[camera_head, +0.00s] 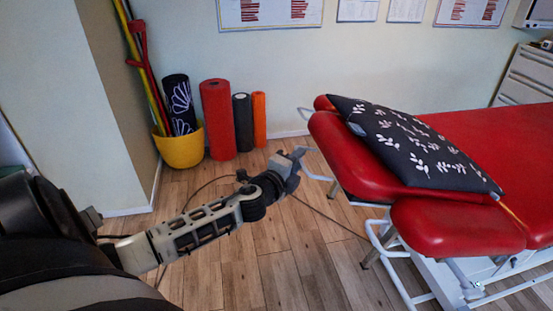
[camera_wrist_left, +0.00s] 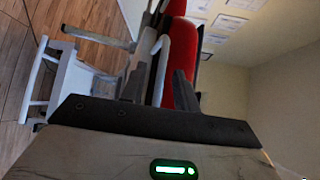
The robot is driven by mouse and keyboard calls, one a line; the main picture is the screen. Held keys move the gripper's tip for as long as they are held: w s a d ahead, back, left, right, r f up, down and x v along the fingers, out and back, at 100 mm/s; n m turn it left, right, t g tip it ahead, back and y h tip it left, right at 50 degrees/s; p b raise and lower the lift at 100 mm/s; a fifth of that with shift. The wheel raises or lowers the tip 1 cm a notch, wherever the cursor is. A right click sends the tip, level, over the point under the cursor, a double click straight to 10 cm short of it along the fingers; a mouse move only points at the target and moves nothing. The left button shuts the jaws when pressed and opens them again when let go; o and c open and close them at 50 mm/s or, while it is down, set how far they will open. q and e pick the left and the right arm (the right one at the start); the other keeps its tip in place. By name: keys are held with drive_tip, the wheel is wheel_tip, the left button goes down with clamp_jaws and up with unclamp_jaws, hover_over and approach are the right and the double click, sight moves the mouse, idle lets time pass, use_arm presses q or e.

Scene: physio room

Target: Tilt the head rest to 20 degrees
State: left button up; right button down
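The head rest (camera_head: 348,165) is the red padded end section of the treatment table, and a dark pillow with white leaf prints (camera_head: 412,143) lies across it. Its red edge also shows in the left wrist view (camera_wrist_left: 183,92). A pale metal bar (camera_head: 319,178) sticks out below the head rest. My left gripper (camera_head: 299,157) is left of the head rest, close to this bar. In the left wrist view its two fingers are apart, and a pale bar (camera_wrist_left: 162,65) appears between them; I cannot tell whether they touch it. My right gripper is out of view.
A red side pad (camera_head: 455,226) and the white table frame (camera_head: 413,290) are at the right. A yellow bucket (camera_head: 181,150), a red roll (camera_head: 217,120) and other rolls stand by the wall. The wooden floor in the middle is mostly clear, with a thin cable across it.

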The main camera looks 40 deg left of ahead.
use_arm(q)
drive_tip(key=s+d+r+b, duration=0.1)
drive_tip(key=s+d, duration=0.1)
drive_tip(key=s, duration=1.1)
drive_tip(key=shift+s+d+r, duration=0.15)
drive_tip(key=shift+s+r, duration=0.15)
drive_tip(key=shift+r, duration=0.05)
drive_tip(key=shift+f, duration=0.1)
drive_tip(key=s+d+f+n+g+h, duration=0.3)
drive_tip(key=s+d+f+n, duration=0.2)
drive_tip(key=d, duration=0.6)
drive_tip(key=s+d+f+n+g+h, duration=0.2)
drive_tip(key=s+d+f+n+g, duration=0.1)
drive_tip(key=d+f+n, duration=0.7)
drive_tip(key=shift+s+d+h, duration=0.35)
drive_tip(key=shift+s+h, duration=0.05)
drive_tip(key=shift+s, duration=0.5)
